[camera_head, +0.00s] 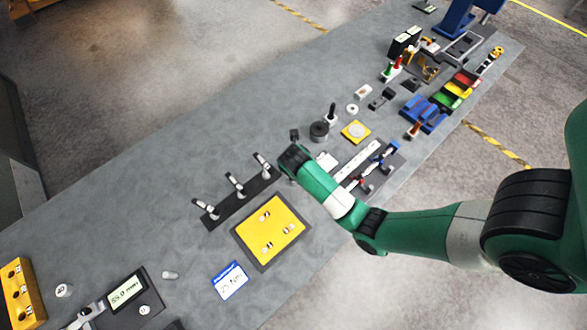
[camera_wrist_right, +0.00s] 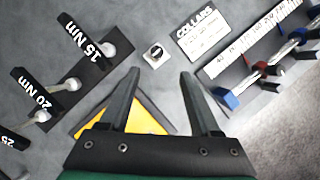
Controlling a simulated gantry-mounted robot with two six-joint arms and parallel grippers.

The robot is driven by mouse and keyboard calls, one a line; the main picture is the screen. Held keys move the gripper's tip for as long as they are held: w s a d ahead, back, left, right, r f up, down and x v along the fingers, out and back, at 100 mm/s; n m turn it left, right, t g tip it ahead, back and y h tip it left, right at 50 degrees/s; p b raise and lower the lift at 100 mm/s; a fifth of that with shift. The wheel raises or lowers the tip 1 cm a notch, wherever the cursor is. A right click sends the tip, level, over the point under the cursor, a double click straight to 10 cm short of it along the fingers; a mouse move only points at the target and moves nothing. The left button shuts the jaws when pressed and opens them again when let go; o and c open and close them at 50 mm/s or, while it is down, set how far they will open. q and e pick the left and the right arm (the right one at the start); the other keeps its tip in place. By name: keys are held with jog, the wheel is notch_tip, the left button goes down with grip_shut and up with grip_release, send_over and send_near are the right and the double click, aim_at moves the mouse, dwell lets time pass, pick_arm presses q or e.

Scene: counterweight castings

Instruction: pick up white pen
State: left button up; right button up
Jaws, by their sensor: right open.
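I cannot make out a thing that is clearly a white pen in either view. The slim pale rods with blue and red ends (camera_wrist_right: 292,45) lie beside a white ruler (camera_wrist_right: 262,38) on a dark tray; they are too small to tell if one is a pen. The tray with its ruler (camera_head: 357,160) also shows in the head view, just right of my right gripper. My right gripper (camera_wrist_right: 161,74) is open, with nothing between its fingers, above the grey bench. In the head view its fingers are mostly hidden by my wrist. My left gripper is in neither view.
A rack (camera_head: 238,202) of tools labelled in Nm stands left of my gripper. A yellow plate (camera_head: 270,217) with small parts lies in front. The bench's back left is clear.

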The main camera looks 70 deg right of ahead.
jog(key=b+x, duration=0.1)
jog(key=x, duration=0.5)
jog(key=b+x, duration=0.1)
jog(key=x, duration=0.3)
jog(key=shift+w+d+b, duration=0.15)
jog(key=shift+w+b, duration=0.15)
grip_shut()
